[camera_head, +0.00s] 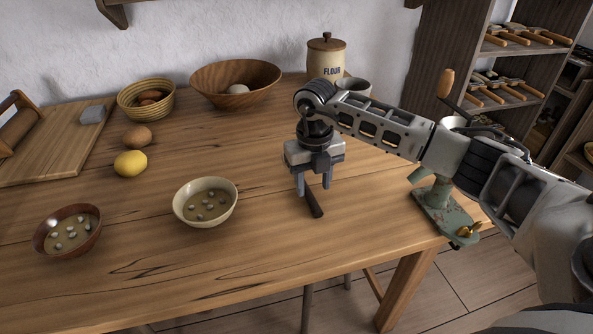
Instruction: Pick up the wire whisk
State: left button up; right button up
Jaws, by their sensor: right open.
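A dark handle (315,205) lies on the table right below my right gripper. It looks like the handle of the wire whisk; its other end is hidden behind the gripper, and no wires show. My right gripper (314,184) points down over it and is open, with one finger to the left of the handle and one to the right. I cannot tell whether the fingers touch it. My left gripper is not in view.
A flour jar (326,61) and a wooden bowl (236,94) stand at the back. A green clamped device (440,208) is at the right edge.

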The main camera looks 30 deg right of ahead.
aim_at(312, 198)
notch_tip(312, 198, down, 4)
jog(key=shift+a, duration=0.15)
grip_shut()
jog(key=shift+r, duration=0.2)
